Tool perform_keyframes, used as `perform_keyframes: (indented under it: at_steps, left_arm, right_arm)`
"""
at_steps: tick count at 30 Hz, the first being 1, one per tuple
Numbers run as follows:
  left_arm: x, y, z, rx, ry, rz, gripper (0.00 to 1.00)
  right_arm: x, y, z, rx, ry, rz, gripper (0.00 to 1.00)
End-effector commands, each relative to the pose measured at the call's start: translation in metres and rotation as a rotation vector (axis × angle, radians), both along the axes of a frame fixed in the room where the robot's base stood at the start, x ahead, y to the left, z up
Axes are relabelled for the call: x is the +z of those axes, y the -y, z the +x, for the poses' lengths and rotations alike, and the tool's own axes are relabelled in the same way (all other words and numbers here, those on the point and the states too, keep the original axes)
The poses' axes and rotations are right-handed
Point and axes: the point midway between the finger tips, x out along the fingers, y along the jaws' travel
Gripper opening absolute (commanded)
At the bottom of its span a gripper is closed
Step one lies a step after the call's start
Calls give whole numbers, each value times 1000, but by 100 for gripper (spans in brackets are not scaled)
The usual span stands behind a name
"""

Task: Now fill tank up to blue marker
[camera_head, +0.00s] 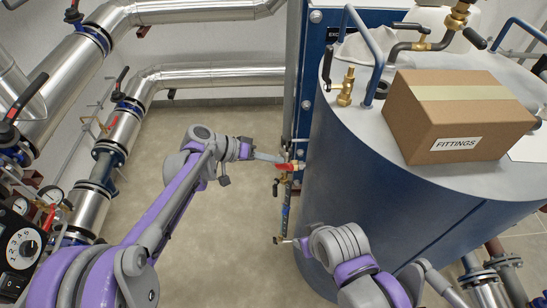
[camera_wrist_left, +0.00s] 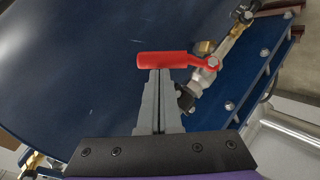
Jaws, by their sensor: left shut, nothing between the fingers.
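The large blue tank (camera_head: 400,200) with a grey top stands at the right. A valve with a red lever (camera_head: 288,166) sits on its left side. My left gripper (camera_head: 280,160) is at this lever. In the left wrist view its fingers (camera_wrist_left: 160,75) are shut with nothing between them. Their tips are at the underside of the red lever (camera_wrist_left: 165,60), touching or nearly so. A thin vertical pipe (camera_head: 286,195) with a bluish stretch runs below the valve; I cannot make out a separate blue marker. My right arm's end (camera_head: 298,241) is low beside the tank, too small to read.
A cardboard box labelled FITTINGS (camera_head: 455,115) sits on the tank top near brass valves and pipes. Insulated pipes (camera_head: 190,78) run along the back and left walls. A control panel with a dial (camera_head: 22,245) is at lower left. Floor between is clear.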

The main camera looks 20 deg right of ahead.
Motion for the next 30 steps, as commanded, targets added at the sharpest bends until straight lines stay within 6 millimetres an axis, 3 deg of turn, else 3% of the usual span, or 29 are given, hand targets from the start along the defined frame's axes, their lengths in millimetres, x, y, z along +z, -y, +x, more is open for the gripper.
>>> perform_keyframes:
  at_steps: [16, 21, 30]
  left_arm:
    - [48, -80, 9, 5, 1, 0, 0]
    - [55, -90, 10, 4, 0, -1, 0]
    - [55, -91, 10, 3, 1, -1, 0]
  right_arm:
    - [-1, 0, 0, 0, -1, 0, 51]
    - [-1, 0, 0, 0, -1, 0, 51]
    - [-1, 0, 0, 0, -1, 0, 51]
